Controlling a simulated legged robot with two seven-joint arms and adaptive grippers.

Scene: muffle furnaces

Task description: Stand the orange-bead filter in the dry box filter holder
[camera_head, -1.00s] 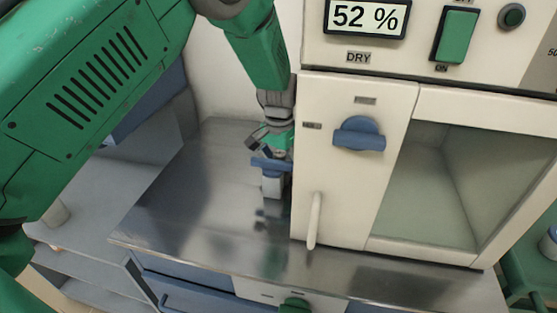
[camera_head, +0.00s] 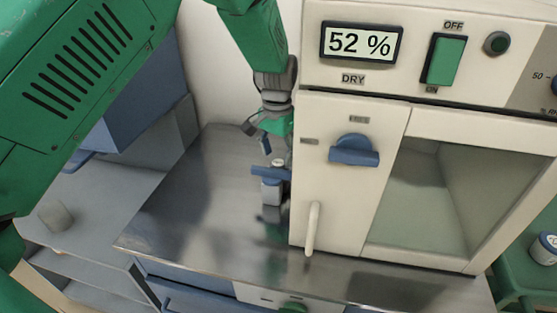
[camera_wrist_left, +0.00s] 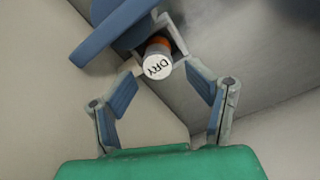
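The filter (camera_wrist_left: 157,60) has a white cap marked DRY and an orange band below it. In the left wrist view it sits inside a small grey square holder (camera_wrist_left: 178,46), its lower part hidden; in the head view its pale top (camera_head: 278,162) shows above the holder (camera_head: 271,191), beside the dry box. A blue bar-like part (camera_head: 268,171) lies beside the filter top, and it also shows large in the left wrist view (camera_wrist_left: 118,30). My left gripper (camera_wrist_left: 163,88) is open, its two blue-padded fingers apart on either side and clear of the cap. My right gripper is out of view.
The dry box (camera_head: 325,190) with blue knob (camera_head: 354,150) and vertical handle (camera_head: 312,228) stands right of the holder. Its display (camera_head: 361,43) reads 52 %. The steel top (camera_head: 190,210) left of it is clear.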

